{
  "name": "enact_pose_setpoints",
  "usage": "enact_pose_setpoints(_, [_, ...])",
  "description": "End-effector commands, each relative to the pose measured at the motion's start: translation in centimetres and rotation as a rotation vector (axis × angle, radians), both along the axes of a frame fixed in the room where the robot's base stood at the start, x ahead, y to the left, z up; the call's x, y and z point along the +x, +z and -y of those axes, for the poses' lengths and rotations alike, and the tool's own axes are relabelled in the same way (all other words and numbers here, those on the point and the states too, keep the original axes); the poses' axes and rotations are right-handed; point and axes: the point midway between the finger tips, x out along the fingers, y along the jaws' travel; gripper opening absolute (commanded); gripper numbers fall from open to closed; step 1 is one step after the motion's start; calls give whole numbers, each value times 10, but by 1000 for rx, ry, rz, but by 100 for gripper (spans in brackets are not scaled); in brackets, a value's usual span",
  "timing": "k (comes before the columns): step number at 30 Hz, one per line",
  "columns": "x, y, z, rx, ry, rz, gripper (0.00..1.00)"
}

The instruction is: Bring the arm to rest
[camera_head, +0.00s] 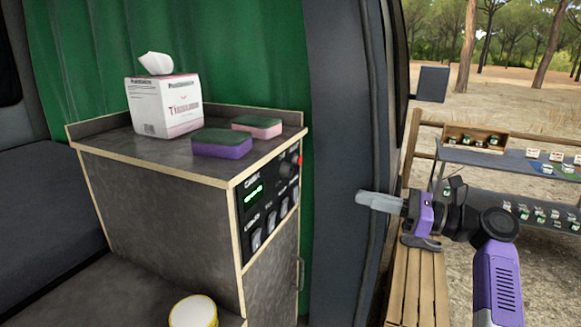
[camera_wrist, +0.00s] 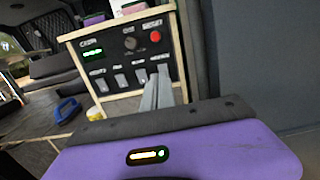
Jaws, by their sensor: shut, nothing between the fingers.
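My gripper (camera_head: 380,201) is at the right of the head view, pointing left toward the cabinet, in front of the dark door pillar. Its grey fingers are together and hold nothing. In the wrist view the shut fingers (camera_wrist: 158,92) stand in front of the control panel (camera_wrist: 125,58), overlapping its lower right part in the picture. They appear apart from it. The panel has a lit green display, a dark knob, a red button and a row of switches. My purple forearm reaches in from the lower right of the head view.
On the cabinet top (camera_head: 112,141) stand a tissue box (camera_head: 165,105), a purple sponge (camera_head: 221,144) and a pink sponge (camera_head: 258,127). A yellow-rimmed round container (camera_head: 194,311) is lower down. A wooden bench (camera_head: 418,285) and a shelf table (camera_head: 500,163) with small items are outside. A blue-handled object (camera_wrist: 67,110) lies left.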

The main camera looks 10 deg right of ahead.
Motion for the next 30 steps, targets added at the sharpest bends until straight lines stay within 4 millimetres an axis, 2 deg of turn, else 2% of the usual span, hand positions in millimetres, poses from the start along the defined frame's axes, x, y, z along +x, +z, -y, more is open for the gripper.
enact_pose_setpoints(2, [0, -12, -3, -13, -15, -1, 0])
enact_pose_setpoints(5, [-1, -47, -8, -63, -67, 5, 0])
enact_pose_setpoints(8, [-8, -101, -15, -160, -147, 20, 0])
enact_pose_setpoints(12, [-29, -179, -24, -348, -257, 55, 0])
enact_pose_setpoints(14, [-43, -210, -28, -439, -293, 72, 0])
enact_pose_setpoints(18, [-81, -271, -33, -666, -355, 121, 0])
enact_pose_setpoints(21, [-115, -307, -36, -839, -378, 162, 0])
enact_pose_setpoints(25, [-164, -343, -39, -1074, -382, 229, 0])
enact_pose_setpoints(30, [-232, -367, -40, -1386, -342, 343, 0])
